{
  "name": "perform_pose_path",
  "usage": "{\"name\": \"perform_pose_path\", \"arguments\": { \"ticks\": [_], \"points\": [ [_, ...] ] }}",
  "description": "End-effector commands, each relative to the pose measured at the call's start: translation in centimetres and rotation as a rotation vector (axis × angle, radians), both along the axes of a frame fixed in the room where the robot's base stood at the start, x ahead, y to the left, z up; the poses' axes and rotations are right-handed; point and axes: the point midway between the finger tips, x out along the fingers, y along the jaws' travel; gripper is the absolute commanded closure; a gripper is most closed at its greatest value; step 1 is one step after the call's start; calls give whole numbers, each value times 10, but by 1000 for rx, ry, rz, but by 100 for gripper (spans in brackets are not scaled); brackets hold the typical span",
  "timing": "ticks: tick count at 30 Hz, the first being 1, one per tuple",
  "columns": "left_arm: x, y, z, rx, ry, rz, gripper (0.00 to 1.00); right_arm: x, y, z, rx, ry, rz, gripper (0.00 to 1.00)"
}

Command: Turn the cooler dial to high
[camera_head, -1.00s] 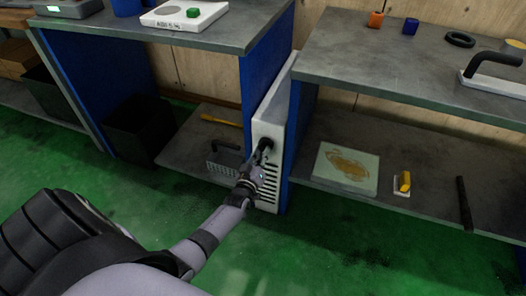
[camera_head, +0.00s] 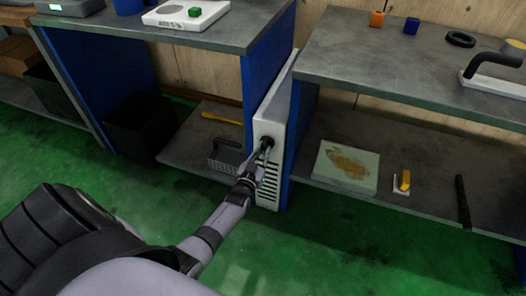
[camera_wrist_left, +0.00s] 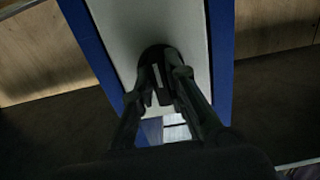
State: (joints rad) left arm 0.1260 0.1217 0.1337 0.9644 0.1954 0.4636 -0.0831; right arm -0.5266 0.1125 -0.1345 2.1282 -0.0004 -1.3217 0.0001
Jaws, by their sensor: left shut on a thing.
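The cooler (camera_head: 272,122) is a tall, narrow white unit with dark vent slots, standing between two blue bench sides. Its round black dial (camera_head: 266,143) is on the front face above the slots. In the left wrist view the dial (camera_wrist_left: 155,54) carries a pale pointer mark that stands close to upright in the picture. My left gripper (camera_head: 262,158) reaches it from the front and is shut on the dial, with one finger on each side. The fingers hide part of the dial. Any scale markings around it cannot be read. My right gripper is not in view.
Grey benches stand on both sides, with lower shelves. The left shelf (camera_head: 180,155) holds a brush (camera_head: 226,155) and a yellow-handled tool (camera_head: 222,119). The right shelf holds a stained board (camera_head: 346,165) and a yellow item (camera_head: 404,181). The green floor (camera_head: 330,255) in front is clear.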

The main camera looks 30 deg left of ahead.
Motion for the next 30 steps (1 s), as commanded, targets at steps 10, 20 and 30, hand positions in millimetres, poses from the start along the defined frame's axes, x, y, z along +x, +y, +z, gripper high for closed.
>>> {"name": "perform_pose_path", "arguments": {
  "ticks": [10,20,30],
  "points": [
    [-1,-1,-2,6,7,-2,100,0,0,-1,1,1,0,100],
    [0,0,-1,4,3,-1,67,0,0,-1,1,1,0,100],
    [-4,-1,-1,4,2,-1,67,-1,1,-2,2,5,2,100]
  ]
}}
